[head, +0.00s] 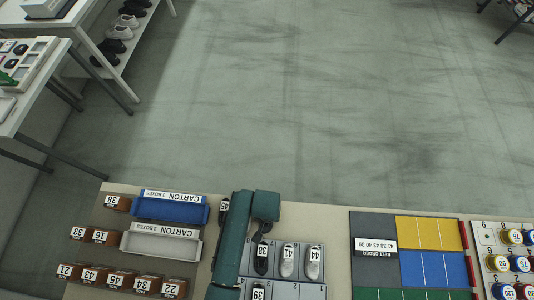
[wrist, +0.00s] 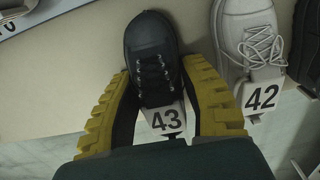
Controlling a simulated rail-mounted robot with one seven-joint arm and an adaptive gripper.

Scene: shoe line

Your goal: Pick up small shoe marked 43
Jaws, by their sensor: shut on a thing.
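In the wrist view, a small black laced shoe (wrist: 152,40) has a white tag (wrist: 165,121) reading 43 at its near end. My gripper (wrist: 160,72) has its two ridged yellow fingers against both sides of this shoe and is shut on it. The shoe is over or on a beige surface; I cannot tell whether it touches it. In the head view, my green arm hides the gripper, and I cannot make out the shoe marked 43.
A white shoe (wrist: 250,25) tagged 42 stands close to the right of my gripper. In the head view, shoes tagged 38 (head: 261,262), 41 (head: 287,266) and 44 (head: 314,266) stand in grey compartments. A blue carton (head: 168,211) and brown boxes lie left; coloured belt sections (head: 418,232) lie right.

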